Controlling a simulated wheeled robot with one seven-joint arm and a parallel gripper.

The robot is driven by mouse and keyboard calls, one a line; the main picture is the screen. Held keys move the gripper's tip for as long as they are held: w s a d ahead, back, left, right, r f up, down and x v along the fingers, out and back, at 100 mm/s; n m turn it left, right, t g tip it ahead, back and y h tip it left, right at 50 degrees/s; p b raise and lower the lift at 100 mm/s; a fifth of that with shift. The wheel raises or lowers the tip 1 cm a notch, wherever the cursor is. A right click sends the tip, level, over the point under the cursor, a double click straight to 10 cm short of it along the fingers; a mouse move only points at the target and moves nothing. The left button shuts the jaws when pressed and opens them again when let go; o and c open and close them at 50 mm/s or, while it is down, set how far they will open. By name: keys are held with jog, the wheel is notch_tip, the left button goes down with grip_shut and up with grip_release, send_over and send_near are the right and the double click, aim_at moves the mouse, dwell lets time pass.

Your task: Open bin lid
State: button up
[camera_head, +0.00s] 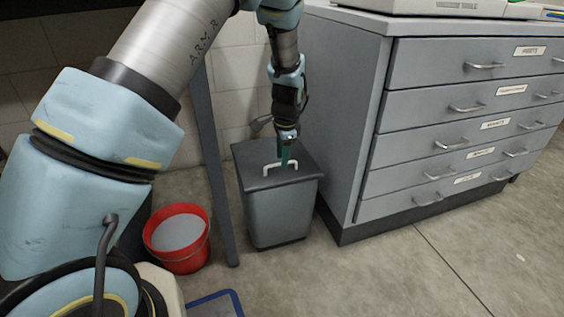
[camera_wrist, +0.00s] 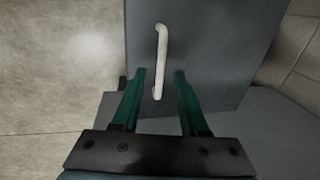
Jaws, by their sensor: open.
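A grey bin (camera_head: 277,212) stands on the floor left of the drawer cabinet, with its dark lid (camera_head: 255,157) shut flat on top. A white bar handle (camera_head: 267,168) sits on the lid. My gripper (camera_head: 288,165) points down at the lid, right at the handle. In the wrist view, the two green fingers of my gripper (camera_wrist: 160,74) are apart, and the near end of the white handle (camera_wrist: 161,60) lies between them without visible contact. The lid (camera_wrist: 220,50) fills the upper middle of that view. The exact height of the fingertips above the lid is hard to tell.
A grey drawer cabinet (camera_head: 352,110) stands close on the bin's right. A grey post (camera_head: 213,165) and a red bucket (camera_head: 203,248) are on its left. A pale wall (camera_head: 233,88) is behind. Open floor (camera_head: 400,280) lies in front.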

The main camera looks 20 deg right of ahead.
jog(key=shift+w+f, duration=0.15)
jog(key=shift+f, duration=0.3)
grip_shut()
dwell(1.2)
